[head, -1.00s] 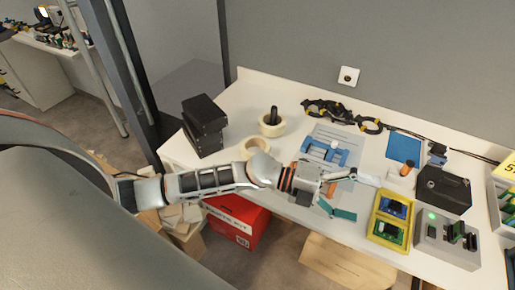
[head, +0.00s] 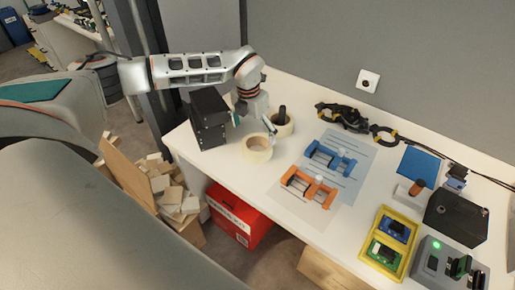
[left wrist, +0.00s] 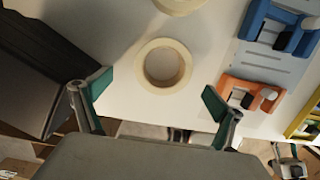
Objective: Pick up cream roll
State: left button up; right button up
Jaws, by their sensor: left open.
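A cream roll (head: 257,157) lies flat on the white table near its front left edge. It also shows in the left wrist view (left wrist: 165,88), with its round hole facing up. A second cream roll (head: 281,130) stands just behind it, with a dark upright thing in its hole; its edge shows in the left wrist view (left wrist: 180,4). My left gripper (head: 255,127) is open and empty, above and close to the front roll. In the left wrist view its teal fingertips (left wrist: 156,94) are spread wide, either side of the roll's near edge. My right gripper is not in view.
A black box stack (head: 209,122) stands left of the rolls, close to my left gripper. Blue (head: 330,157) and orange (head: 309,187) fixtures lie to the right. A yellow tray (head: 376,262) is farther right. A red box (head: 236,216) sits below the table edge.

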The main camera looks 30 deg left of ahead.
pick_arm(q)
jog(key=f, duration=0.5)
jog(key=w+f, duration=0.1)
jog(key=f, duration=0.1)
jog(key=shift+d+f, duration=0.2)
jog(key=shift+d, duration=0.1)
jog(key=c, duration=1.3)
